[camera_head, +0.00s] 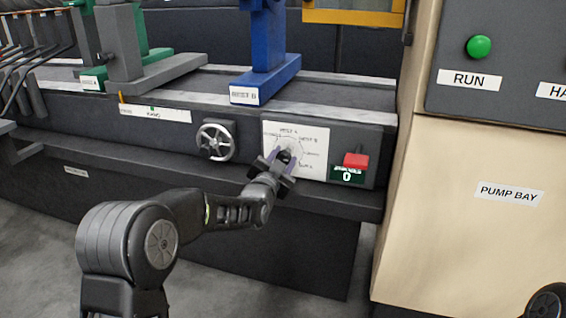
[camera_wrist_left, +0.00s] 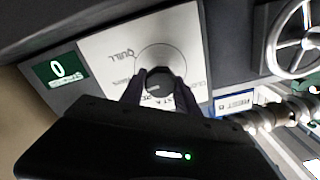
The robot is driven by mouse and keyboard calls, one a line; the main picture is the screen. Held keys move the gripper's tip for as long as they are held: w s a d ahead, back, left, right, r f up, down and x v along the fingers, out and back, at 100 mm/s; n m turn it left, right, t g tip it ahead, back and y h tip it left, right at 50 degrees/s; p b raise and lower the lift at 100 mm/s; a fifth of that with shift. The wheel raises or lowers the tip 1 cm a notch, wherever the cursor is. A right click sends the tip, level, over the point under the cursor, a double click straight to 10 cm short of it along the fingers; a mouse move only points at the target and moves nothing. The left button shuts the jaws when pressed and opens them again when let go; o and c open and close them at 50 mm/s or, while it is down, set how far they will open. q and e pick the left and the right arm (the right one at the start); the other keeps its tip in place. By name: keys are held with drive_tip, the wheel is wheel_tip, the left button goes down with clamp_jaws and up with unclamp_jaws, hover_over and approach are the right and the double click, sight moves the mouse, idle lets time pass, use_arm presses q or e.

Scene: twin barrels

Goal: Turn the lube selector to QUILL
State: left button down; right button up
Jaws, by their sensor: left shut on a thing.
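The lube selector is a round dark knob (camera_wrist_left: 157,76) on a white label plate (camera_head: 312,138), which also shows in the left wrist view (camera_wrist_left: 195,35). Labels ring the dial; in the left wrist view the QUILL label (camera_wrist_left: 124,55) reads upside down, up and left of the knob. My left gripper (camera_head: 284,160) reaches the plate from below. Its two dark fingers are shut on the knob, one on each side, as the left wrist view (camera_wrist_left: 157,88) shows. The fingers partly cover the knob, and I cannot tell which label it points to. My right gripper is not in view.
A grey handwheel (camera_head: 215,140) sits left of the plate. A red block (camera_head: 356,160) and a counter reading 0 (camera_head: 347,174) sit to its right. A ledge (camera_head: 330,197) runs below. A beige cabinet (camera_head: 460,230) with a green RUN button (camera_head: 479,47) stands at the right.

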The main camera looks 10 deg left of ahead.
use_arm(q)
drive_tip(key=m+b, duration=0.1)
drive_tip(key=m, duration=0.4)
drive_tip(key=shift+d+m, duration=0.1)
drive_tip(key=shift+m, duration=0.2)
drive_tip(key=shift+f+m+b, duration=0.1)
drive_tip(key=shift+m+b, duration=0.4)
drive_tip(key=shift+m, duration=1.7)
drive_tip(key=c, duration=0.9)
unclamp_jaws()
drive_tip(key=s+p, duration=0.1)
drive_tip(key=s, duration=0.6)
drive_tip(key=shift+s+a+p, duration=0.25)
drive_tip(key=shift+s+p, duration=0.15)
